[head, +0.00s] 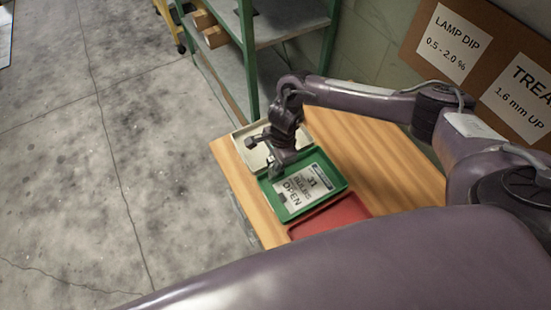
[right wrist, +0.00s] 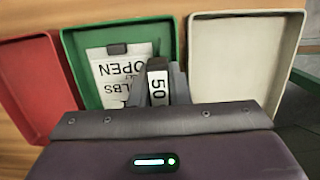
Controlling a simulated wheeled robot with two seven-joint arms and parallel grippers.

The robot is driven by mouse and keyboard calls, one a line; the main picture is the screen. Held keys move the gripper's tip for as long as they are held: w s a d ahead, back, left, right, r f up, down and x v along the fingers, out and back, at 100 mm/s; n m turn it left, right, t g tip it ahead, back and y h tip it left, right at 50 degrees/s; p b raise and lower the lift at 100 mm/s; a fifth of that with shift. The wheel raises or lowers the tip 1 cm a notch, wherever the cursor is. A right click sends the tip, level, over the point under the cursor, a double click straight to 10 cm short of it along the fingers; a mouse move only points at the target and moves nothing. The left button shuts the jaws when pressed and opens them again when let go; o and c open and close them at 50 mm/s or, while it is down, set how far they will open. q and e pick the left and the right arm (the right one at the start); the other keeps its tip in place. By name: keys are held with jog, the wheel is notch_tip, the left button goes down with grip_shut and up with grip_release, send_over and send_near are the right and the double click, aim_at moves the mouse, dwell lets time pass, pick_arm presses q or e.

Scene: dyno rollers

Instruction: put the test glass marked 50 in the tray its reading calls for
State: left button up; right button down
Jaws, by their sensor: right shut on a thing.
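The test glass marked 50 (right wrist: 157,88) shows in the right wrist view between the fingers of my right gripper (right wrist: 160,78), which is shut on it. Its black-on-white label faces the camera. In the head view my right gripper (head: 277,168) hangs over the border of the cream tray (head: 242,136) and the green tray (head: 333,187); I cannot make out the glass there. The red tray (head: 330,216) lies beside the green one, partly hidden by my own arm. In the right wrist view the cream tray (right wrist: 240,50) looks empty. My left gripper is not in view.
A card (head: 300,188) reading "31 BULBS OPEN" lies in the green tray. The trays stand on a wooden table (head: 395,160). A board (head: 480,50) behind carries notices, "LAMP DIP 0.5 - 2.0 %" and a cut-off "TREA", "1.6 mm UP". A green-posted shelf (head: 247,60) stands beyond the table.

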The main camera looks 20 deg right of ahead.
jog(key=shift+f+b, duration=0.25)
jog(key=shift+b, duration=0.1)
jog(key=c, duration=1.4)
grip_release()
jog(key=shift+r, duration=0.1)
jog(key=shift+o, duration=0.2)
jog(key=shift+r+p, duration=0.35)
jog(key=r, duration=0.3)
jog(key=d+r+b, duration=0.1)
jog(key=r, duration=0.6)
jog(key=shift+w+d+b, duration=0.15)
jog(key=shift+d+b, duration=0.1)
jog(key=shift+b, duration=0.15)
jog(key=shift+d+r, duration=0.1)
jog(key=shift+r, duration=0.65)
